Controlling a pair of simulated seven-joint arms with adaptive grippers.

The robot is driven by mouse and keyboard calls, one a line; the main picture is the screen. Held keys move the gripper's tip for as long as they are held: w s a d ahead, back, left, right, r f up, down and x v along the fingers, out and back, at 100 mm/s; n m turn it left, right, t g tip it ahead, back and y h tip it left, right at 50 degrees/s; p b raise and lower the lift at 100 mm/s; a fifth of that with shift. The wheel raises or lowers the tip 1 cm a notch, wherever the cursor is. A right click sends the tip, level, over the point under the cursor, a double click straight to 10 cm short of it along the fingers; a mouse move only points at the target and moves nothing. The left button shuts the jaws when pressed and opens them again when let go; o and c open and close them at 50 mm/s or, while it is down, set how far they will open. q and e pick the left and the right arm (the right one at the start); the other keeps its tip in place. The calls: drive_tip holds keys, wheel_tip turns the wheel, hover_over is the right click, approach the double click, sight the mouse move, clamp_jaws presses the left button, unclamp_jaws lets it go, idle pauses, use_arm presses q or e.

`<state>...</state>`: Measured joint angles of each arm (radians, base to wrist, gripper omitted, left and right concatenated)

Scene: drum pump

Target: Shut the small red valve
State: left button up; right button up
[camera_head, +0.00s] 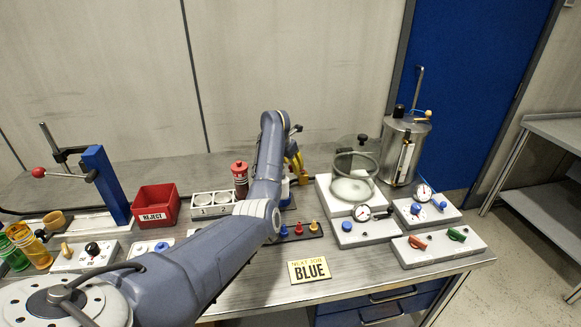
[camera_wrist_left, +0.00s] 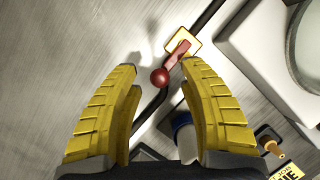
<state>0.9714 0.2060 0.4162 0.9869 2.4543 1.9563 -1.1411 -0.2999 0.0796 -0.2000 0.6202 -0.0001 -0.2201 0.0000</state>
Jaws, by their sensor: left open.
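The small red valve shows in the left wrist view as a red lever (camera_wrist_left: 176,58) with a round red knob (camera_wrist_left: 160,77), on a pale yellow-edged plate (camera_wrist_left: 186,42) beside a dark pipe or hose. I cannot make it out in the head view, where my arm covers that area. My left gripper (camera_wrist_left: 158,68) is open, with its yellow fingers on either side of the knob in the picture. Whether they touch it or how far off it is, I cannot tell. In the head view the left gripper (camera_head: 297,165) is at the back of the bench. My right gripper is not in view.
A blue-capped white container (camera_wrist_left: 186,136) stands close to the right finger. A glass vessel on a white base (camera_head: 353,195) is to the right. A panel with red (camera_head: 417,242) and green levers is at the front right. A row of colored pegs (camera_head: 299,229) lies in front.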

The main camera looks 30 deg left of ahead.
use_arm(q)
clamp_jaws()
idle(0.4)
drive_tip(key=n, duration=0.1)
drive_tip(key=d+n+y, duration=0.1)
drive_tip(key=n, duration=0.1)
drive_tip(key=shift+s+d, duration=0.15)
drive_tip(key=shift+s, duration=0.25)
drive_tip(key=n, duration=0.1)
drive_tip(key=d+n+y, duration=0.1)
drive_tip(key=n, duration=0.1)
drive_tip(key=shift+s+d+n+g, duration=0.25)
drive_tip(key=shift+n+g, duration=0.15)
drive_tip(key=d+n+y, duration=0.1)
drive_tip(key=n, duration=0.1)
drive_tip(key=d+n+g, duration=0.1)
drive_tip(key=n, duration=0.1)
drive_tip(key=shift+y, duration=0.4)
drive_tip(key=n, duration=0.2)
drive_tip(key=d+n+g, duration=0.1)
drive_tip(key=w+d+n+g, duration=0.1)
drive_tip(key=n, duration=0.1)
drive_tip(key=shift+n+y, duration=0.3)
drive_tip(key=shift+y, duration=0.1)
drive_tip(key=shift+f, duration=0.1)
